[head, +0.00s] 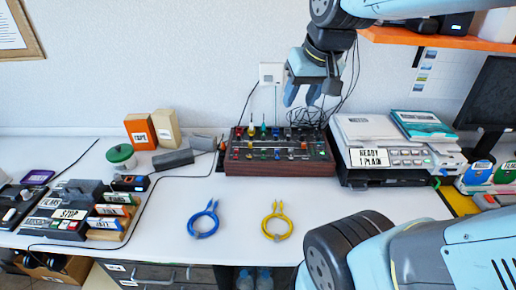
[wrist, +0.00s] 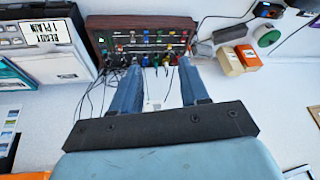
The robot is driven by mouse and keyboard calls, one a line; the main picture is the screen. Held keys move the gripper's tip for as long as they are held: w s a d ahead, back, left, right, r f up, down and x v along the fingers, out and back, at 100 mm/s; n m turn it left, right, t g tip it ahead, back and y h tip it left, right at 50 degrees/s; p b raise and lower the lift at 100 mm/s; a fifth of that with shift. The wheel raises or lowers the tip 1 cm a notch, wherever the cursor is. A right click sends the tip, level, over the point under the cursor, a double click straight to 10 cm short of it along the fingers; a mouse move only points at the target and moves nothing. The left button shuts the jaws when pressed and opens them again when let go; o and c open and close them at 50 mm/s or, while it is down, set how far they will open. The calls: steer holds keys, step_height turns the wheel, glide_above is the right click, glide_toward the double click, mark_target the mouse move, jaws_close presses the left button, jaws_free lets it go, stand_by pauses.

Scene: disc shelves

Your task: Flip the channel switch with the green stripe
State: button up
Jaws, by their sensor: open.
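A dark channel panel with a wooden body (head: 280,168) stands at the back of the white desk. It carries rows of small switches and coloured knobs; it also shows upside down in the wrist view (wrist: 112,22). Several coloured marks are on it, green among them, but they are too small to tell which switch has the green stripe. My gripper (head: 301,101) is open and empty, above and behind the panel's right half, apart from it. In the wrist view its two blue fingers (wrist: 160,66) point toward the panel's back edge, with knobs between and beyond the tips.
Black cables (head: 318,115) hang behind the panel from a wall socket (head: 271,74). A stacked device with a label (head: 372,155) stands close on the right; grey blocks (head: 173,160) lie left. Blue (head: 203,220) and yellow (head: 277,221) cable coils lie in front. An orange shelf (head: 440,40) overhangs the right.

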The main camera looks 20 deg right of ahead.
steer(key=w+f+m+g, duration=0.15)
steer(key=w+f, duration=0.45)
steer(key=w, duration=0.6)
steer(key=m+g, duration=0.2)
steer(key=g, duration=0.1)
glide_toward(263, 156)
steer(key=shift+h, duration=0.3)
steer(key=f, duration=0.7)
steer(key=shift+w+a+f, duration=0.1)
steer(key=shift+a+f, duration=0.15)
steer(key=shift+f, duration=0.1)
jaws_close()
